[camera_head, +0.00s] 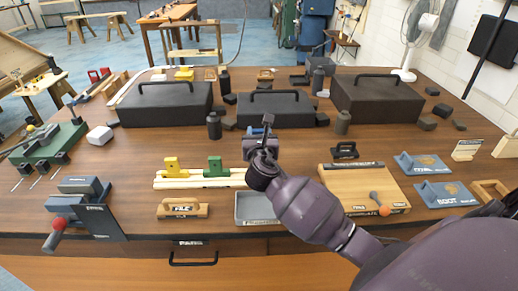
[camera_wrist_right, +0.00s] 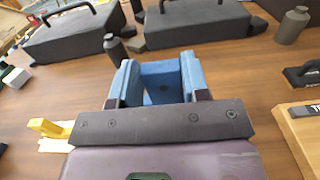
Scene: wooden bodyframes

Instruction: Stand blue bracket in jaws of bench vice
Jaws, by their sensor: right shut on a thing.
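The blue bracket (camera_wrist_right: 160,70) shows in the right wrist view as a blue piece with two side walls and a back between them. My right gripper (camera_wrist_right: 158,98) is shut on it. In the head view my right gripper (camera_head: 262,148) is over the middle of the bench, with the bracket hard to make out at its tip. The bench vice (camera_head: 88,190) stands at the bench's front left, with blue-grey jaws and a red-knobbed handle (camera_head: 58,224). The gripper is well to the right of the vice and apart from it. My left gripper is not in view.
Dark cases (camera_head: 165,104) stand along the back with dark bottles and blocks. A rail with yellow and green blocks (camera_head: 205,183), a labelled wooden block (camera_head: 183,209) and a grey tray (camera_head: 250,207) lie between gripper and vice. A wooden board (camera_head: 345,180) lies right.

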